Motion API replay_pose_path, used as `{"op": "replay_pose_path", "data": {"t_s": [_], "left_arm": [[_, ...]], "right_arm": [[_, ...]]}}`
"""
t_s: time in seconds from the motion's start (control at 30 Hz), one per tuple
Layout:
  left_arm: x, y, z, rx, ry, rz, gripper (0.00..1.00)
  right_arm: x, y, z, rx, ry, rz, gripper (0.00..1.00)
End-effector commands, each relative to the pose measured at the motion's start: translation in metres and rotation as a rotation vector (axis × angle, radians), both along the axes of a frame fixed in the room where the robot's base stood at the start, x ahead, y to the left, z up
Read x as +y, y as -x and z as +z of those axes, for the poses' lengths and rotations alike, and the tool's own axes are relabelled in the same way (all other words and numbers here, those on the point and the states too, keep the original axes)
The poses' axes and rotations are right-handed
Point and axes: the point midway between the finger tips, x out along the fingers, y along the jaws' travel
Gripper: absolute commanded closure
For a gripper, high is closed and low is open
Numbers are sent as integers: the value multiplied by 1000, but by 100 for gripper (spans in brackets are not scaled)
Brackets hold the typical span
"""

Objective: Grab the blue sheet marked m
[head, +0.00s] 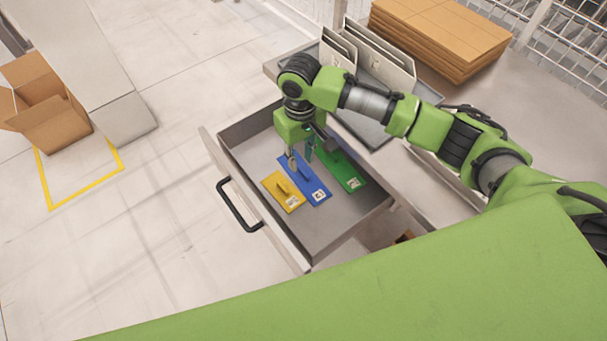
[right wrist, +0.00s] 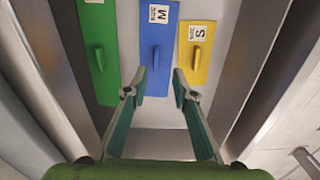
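The blue sheet (head: 314,187) lies in the open drawer between a yellow sheet (head: 275,196) and a green sheet (head: 344,174). In the right wrist view the blue sheet (right wrist: 170,35) shows a white label with an M and a raised handle (right wrist: 155,60). My left gripper is not in view.
The drawer (head: 330,238) has raised walls around the sheets and a black handle (head: 236,207) at its front. Upright folders (head: 375,52) and stacked cardboard (head: 440,32) stand behind. An open cardboard box (head: 52,120) is on the far left.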

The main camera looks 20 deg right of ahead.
Motion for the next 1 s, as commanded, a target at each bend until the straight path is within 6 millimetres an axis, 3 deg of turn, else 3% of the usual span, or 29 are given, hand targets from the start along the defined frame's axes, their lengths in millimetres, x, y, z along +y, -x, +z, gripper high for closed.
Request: {"op": "replay_pose_path", "data": {"t_s": [0.23,0.5,0.8,0.9,1.0], "left_arm": [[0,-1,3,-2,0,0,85],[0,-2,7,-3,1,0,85],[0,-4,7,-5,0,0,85],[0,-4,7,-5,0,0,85],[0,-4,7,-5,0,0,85]], "right_arm": [[-3,0,-19,2,2,0,75],[-8,-1,-56,1,1,1,75],[-7,-1,-61,-1,0,2,75],[-7,-1,-61,-1,0,2,100],[-8,-1,-61,-1,0,1,100]]}}
